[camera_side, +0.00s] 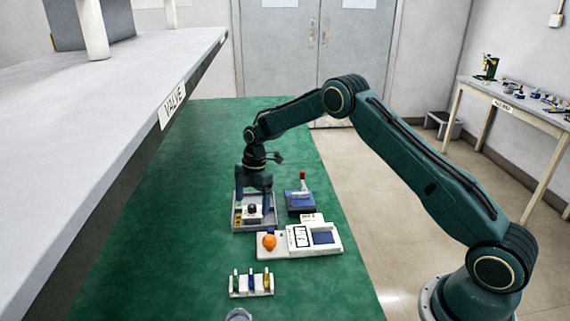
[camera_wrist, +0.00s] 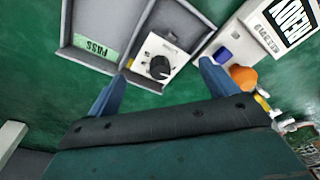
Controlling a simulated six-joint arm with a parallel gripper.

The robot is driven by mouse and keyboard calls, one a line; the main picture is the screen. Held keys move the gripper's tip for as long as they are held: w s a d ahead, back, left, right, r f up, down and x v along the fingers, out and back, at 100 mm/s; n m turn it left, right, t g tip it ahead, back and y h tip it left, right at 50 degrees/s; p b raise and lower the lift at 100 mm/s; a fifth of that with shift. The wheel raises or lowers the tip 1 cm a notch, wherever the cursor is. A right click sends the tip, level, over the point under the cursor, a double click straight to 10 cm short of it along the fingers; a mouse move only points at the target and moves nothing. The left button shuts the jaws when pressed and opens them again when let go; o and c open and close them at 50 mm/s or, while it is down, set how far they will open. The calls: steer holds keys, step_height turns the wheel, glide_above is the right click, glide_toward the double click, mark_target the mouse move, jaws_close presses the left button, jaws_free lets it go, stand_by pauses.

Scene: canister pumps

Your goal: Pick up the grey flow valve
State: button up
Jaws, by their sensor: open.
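A pale grey block with a round black knob, which looks like the flow valve (camera_wrist: 155,58), sits in a grey divided tray (camera_wrist: 197,47). The block also shows in the side view (camera_side: 252,211), inside the tray (camera_side: 236,227). My gripper (camera_side: 253,203) points down over the tray. In the wrist view my gripper (camera_wrist: 162,72) is open, with one blue finger on each side of the block's near end. The jaws hold nothing. I cannot tell whether a finger touches the block. A green PASS label (camera_wrist: 91,45) lies in the other compartment of the tray.
A white device with a screen (camera_side: 322,238) and an orange ball (camera_side: 269,241) stands close in front. A blue box with a red-tipped lever (camera_side: 299,201) is to the right. A small rack (camera_side: 250,289) is nearer. The left green mat (camera_side: 150,230) is clear beside a raised VALVE shelf (camera_side: 90,110).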

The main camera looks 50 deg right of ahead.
steer(key=shift+a+f, duration=0.15)
steer(key=shift+f, duration=1.1)
steer(key=c, duration=0.8)
steer(key=shift+r, duration=0.2)
step_height(320, 180, up, 20)
steer(key=shift+f, duration=0.15)
